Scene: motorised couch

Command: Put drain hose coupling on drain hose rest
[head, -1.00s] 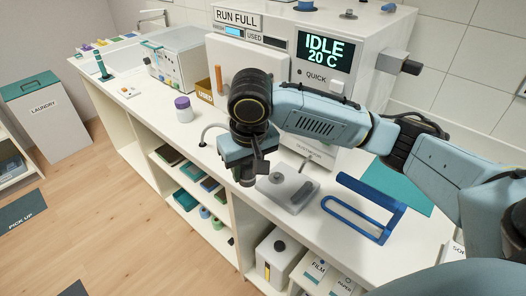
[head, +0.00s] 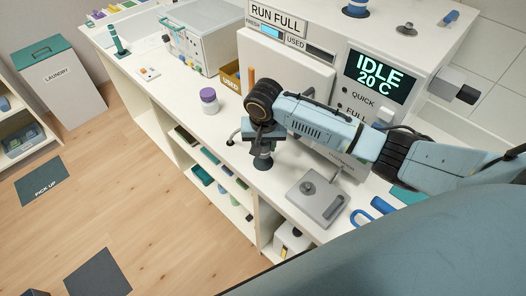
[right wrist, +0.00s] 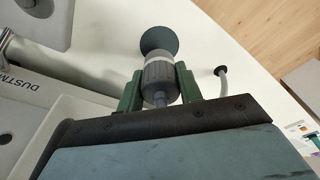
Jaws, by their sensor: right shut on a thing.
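My right gripper (right wrist: 158,88) is shut on the drain hose coupling (right wrist: 160,75), a grey ribbed cylinder between green fingers. A dark round disc (right wrist: 158,40) shows at the coupling's far end; I cannot tell whether it belongs to the coupling or is a separate piece below. In the head view the right gripper (head: 263,140) points down over the counter's front part, with the dark disc (head: 262,163) under it. A small bent tube (head: 234,134) stands close to its left and also shows in the right wrist view (right wrist: 222,78). I cannot tell for certain which piece is the drain hose rest.
A grey block with a round knob (head: 318,200) lies right of the gripper. A purple-lidded jar (head: 209,102) stands to the left. The machine with the IDLE display (head: 380,78) is behind. Shelves are below.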

